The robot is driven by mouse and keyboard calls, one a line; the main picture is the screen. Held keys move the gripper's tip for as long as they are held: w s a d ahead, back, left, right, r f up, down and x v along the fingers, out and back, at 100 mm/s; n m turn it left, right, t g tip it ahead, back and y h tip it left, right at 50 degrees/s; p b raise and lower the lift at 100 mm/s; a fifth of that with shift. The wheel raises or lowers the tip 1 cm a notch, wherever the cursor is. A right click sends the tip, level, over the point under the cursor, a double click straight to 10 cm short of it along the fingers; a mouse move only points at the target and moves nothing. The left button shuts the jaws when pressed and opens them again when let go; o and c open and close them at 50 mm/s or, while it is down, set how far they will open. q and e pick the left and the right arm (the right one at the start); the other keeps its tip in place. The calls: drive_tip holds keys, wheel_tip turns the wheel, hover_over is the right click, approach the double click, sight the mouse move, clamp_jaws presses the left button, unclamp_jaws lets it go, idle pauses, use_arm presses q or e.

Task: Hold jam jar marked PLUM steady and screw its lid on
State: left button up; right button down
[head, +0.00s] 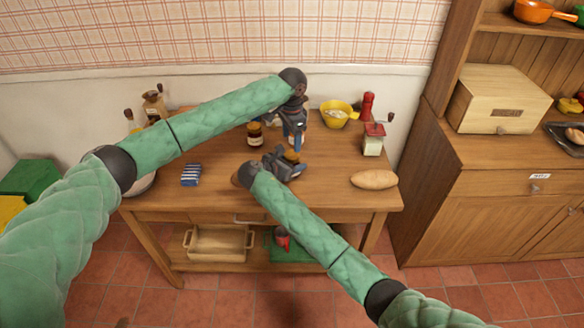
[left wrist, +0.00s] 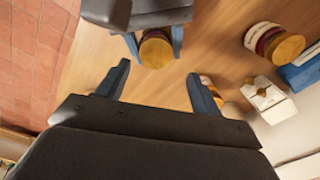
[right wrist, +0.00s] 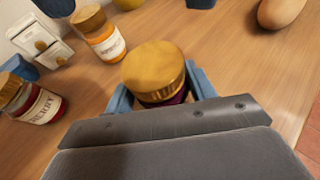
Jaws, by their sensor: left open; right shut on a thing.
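My right gripper (head: 290,161) is shut on a jar with a gold lid (head: 293,155) and dark purple contents, standing upright at the table's middle. In the right wrist view the lid (right wrist: 154,66) sits on the jar (right wrist: 165,98), between the fingers of that gripper (right wrist: 158,84). The jar's label is hidden, and I cannot tell how tightly the lid sits. My left gripper (head: 296,143) is open, pointing down just behind the held jar. In the left wrist view its empty fingers (left wrist: 160,73) are apart, and the held jar (left wrist: 156,50) shows beyond them.
A yellow bowl (head: 337,115), red mill (head: 367,105), grinder (head: 374,140) and bread loaf (head: 374,179) are to the right.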

sight(292, 154)
use_arm(q)
drive_tip(key=r, duration=0.2)
drive_tip(key=shift+w+a+r, duration=0.25)
drive_tip(key=shift+w+r, duration=0.1)
drive_tip(key=shift+s+d+f+n, duration=0.2)
drive_tip(key=shift+s+n, duration=0.3)
drive_tip(key=shift+n, duration=0.5)
drive_tip(key=shift+s+d+n, duration=0.1)
drive_tip(key=shift+s+n, duration=0.05)
drive_tip(key=shift+n, duration=0.85)
drive_tip(key=shift+f, duration=4)
drive_tip(key=c, duration=1)
drive_tip(key=shift+c, duration=0.2)
